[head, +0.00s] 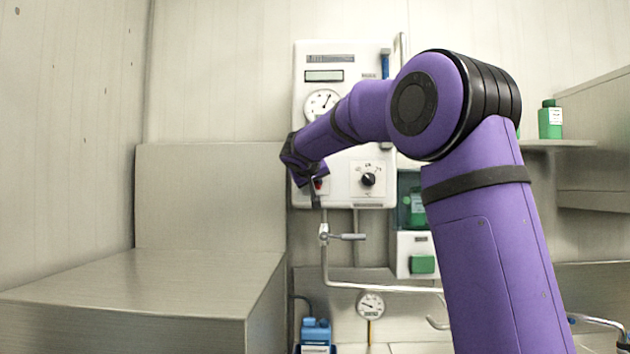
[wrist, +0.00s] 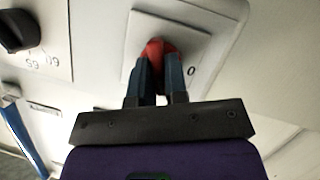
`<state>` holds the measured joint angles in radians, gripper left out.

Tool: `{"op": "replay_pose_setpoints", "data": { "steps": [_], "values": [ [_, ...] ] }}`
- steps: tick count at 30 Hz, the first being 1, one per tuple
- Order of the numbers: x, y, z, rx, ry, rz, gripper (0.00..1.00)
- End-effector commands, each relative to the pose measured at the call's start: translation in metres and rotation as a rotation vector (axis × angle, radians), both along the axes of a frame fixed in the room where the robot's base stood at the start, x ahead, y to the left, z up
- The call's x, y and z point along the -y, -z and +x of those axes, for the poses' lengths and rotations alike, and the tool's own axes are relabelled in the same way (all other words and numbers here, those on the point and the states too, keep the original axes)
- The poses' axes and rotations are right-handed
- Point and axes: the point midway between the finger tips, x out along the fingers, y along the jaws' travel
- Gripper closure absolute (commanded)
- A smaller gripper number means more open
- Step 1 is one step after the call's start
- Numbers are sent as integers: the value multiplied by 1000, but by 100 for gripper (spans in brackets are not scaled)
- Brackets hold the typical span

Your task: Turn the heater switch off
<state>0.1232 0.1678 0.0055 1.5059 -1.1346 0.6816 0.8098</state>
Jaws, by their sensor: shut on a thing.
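The heater switch is a small red piece (wrist: 160,47) on a pale square plate (wrist: 204,50), with a "0" mark beside it in the wrist view. In the head view a bit of red (head: 318,184) shows low on the left of the white heater panel (head: 340,200). My gripper (wrist: 160,70) is at the plate, with its two dark fingers closed on the red switch from either side. In the head view my gripper (head: 314,188) partly covers the switch, so its setting is hard to tell.
A black dial (head: 368,179) is right of the switch and shows in the wrist view (wrist: 18,32). A round gauge (head: 322,102) sits above. A pipe valve (head: 345,236) is just below. A bare counter (head: 140,285) lies left, and a green bottle (head: 550,120) stands on the right shelf.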

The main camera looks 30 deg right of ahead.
Motion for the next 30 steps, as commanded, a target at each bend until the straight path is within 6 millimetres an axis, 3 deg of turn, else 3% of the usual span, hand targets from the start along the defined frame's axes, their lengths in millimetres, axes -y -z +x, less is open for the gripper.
{"op": "replay_pose_setpoints", "data": {
  "steps": [30],
  "values": [
    [-5, 7, 3, -521, -2, -769, 100]
  ]
}}
